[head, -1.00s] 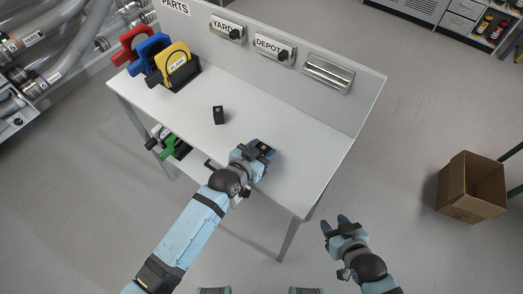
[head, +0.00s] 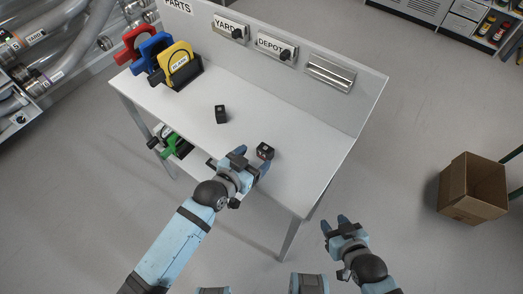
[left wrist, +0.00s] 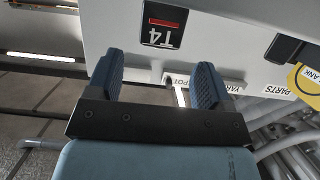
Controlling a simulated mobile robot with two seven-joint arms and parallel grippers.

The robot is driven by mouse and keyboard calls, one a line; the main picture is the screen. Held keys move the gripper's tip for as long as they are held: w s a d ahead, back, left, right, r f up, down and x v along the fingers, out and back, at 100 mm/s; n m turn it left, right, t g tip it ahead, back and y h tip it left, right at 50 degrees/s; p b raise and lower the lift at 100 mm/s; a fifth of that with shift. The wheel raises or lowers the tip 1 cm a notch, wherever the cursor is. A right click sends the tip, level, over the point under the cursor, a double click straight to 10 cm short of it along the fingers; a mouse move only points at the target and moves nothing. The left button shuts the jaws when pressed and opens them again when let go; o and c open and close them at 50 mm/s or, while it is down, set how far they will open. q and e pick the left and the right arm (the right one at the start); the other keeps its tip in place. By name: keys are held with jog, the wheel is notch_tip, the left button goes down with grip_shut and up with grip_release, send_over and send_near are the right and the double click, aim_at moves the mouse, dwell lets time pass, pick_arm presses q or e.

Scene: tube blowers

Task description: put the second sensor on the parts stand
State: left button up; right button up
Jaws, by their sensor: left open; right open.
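The parts stand (head: 190,113) is a white table with a back panel marked PARTS. Two small black sensors are on its top: one (head: 221,114) near the middle, the other (head: 265,151) closer to the front edge. My left gripper (head: 252,160) is open and empty just short of the nearer sensor, apart from it. In the left wrist view a black sensor with a red stripe and T4 label (left wrist: 164,25) lies beyond the spread fingers of my left gripper (left wrist: 157,82). My right gripper (head: 335,222) is open and empty over the floor, right of the stand.
Red, blue and yellow (head: 180,64) blanks stand at the table's left end. A green part (head: 176,146) sits on a lower shelf. YARD (head: 230,30) and DEPOT (head: 277,46) holders are on the back panel. A cardboard box (head: 472,187) stands at right.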

pick_arm(q)
jog(key=v, duration=0.7)
jog(key=s+a+f+n+y, duration=0.4)
jog(key=s+a+f+y, duration=0.1)
jog(key=s+a+f, duration=0.5)
jog(key=a, duration=0.2)
jog(key=shift+a+f+g, duration=0.2)
jog(key=shift+a+g, duration=0.15)
jog(key=shift+g, duration=0.05)
notch_tip(320, 180, up, 7)
jog(key=p, duration=0.7)
jog(key=shift+a+r, duration=0.15)
